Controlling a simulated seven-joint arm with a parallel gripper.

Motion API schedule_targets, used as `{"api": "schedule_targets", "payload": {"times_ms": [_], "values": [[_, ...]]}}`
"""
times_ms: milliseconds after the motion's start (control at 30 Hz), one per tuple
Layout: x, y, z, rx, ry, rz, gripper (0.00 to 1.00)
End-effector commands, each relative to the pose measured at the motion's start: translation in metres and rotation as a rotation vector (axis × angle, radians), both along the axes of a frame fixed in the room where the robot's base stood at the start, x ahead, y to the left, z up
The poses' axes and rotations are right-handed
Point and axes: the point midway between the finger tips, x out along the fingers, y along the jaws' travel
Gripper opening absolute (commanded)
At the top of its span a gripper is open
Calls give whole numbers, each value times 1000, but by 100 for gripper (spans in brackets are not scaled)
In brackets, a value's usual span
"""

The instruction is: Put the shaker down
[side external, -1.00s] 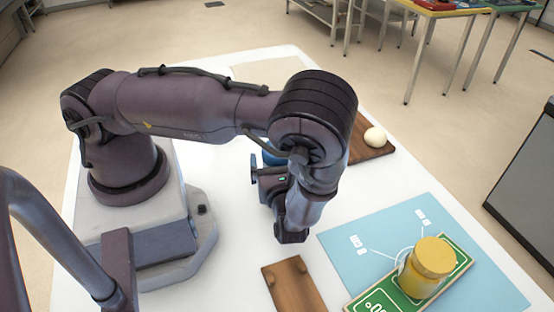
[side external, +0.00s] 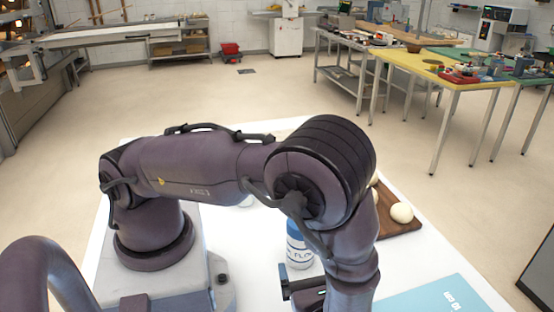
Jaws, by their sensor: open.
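The shaker (side external: 299,246) is a blue and white bottle with lettering on its side. It is upright over the white table, behind my wrist. My arm covers its right side, so I cannot tell whether its base touches the table. My gripper (side external: 298,286) is the dark part low in the picture, just in front of and below the shaker as seen here. It is open. Its fingertips are mostly hidden or cut off by the lower edge, and the gap to the shaker is unclear.
A wooden board (side external: 400,221) with pale dough balls (side external: 402,212) lies to the right, partly behind my arm. A light blue mat (side external: 440,299) is at the lower right. A yellow-topped table (side external: 445,70) stands farther back.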

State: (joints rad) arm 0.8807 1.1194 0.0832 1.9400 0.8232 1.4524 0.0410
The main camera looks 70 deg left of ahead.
Motion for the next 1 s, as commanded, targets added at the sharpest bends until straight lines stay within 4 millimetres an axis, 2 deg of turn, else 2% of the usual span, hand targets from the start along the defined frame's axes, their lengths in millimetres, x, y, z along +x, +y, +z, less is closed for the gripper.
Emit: {"api": "schedule_targets", "payload": {"times_ms": [33,200,500,800,1000], "values": [[4,2,16,-77,-39,71,94],[6,13,66,-350,-181,321,94],[-4,37,149,-817,-512,693,94],[-29,60,221,-1256,-943,938,94],[-46,69,255,-1478,-1218,1002,94]]}}
